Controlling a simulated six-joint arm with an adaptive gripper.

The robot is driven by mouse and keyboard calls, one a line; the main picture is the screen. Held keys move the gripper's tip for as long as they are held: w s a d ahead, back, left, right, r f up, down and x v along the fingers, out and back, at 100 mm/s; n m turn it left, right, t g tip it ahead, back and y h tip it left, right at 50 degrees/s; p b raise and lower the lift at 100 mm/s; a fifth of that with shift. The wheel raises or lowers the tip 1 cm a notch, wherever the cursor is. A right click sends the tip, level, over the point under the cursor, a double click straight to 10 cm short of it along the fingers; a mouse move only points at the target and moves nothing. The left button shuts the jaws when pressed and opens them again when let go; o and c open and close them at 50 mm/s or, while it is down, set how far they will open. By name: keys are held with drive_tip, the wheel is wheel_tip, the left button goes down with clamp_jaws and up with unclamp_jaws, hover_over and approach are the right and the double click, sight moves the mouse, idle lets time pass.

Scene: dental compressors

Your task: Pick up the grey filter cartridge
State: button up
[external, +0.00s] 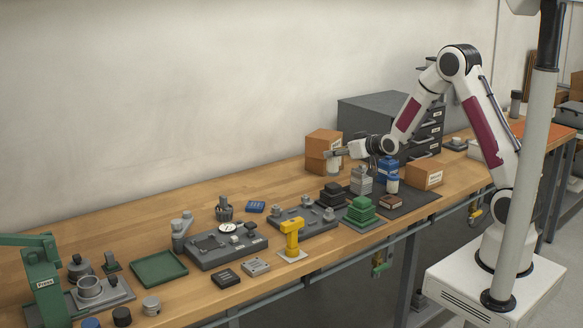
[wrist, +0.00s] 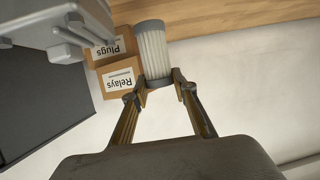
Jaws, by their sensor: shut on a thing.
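The grey filter cartridge (wrist: 153,52) is a pale pleated cylinder with grey end caps. In the wrist view my gripper (wrist: 160,92) has its two fingers on either side of the cartridge's near end, closed on it. In the external view my gripper (external: 333,154) is beside the stacked cardboard boxes at the back of the bench.
Cardboard boxes (external: 318,143) labelled Plugs and Relays stand close by; they also show in the wrist view (wrist: 116,78). A dark drawer cabinet (external: 372,112) is behind my forearm.

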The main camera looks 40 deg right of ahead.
drive_tip(key=shift+r, duration=2.3)
drive_tip(key=shift+d, duration=0.15)
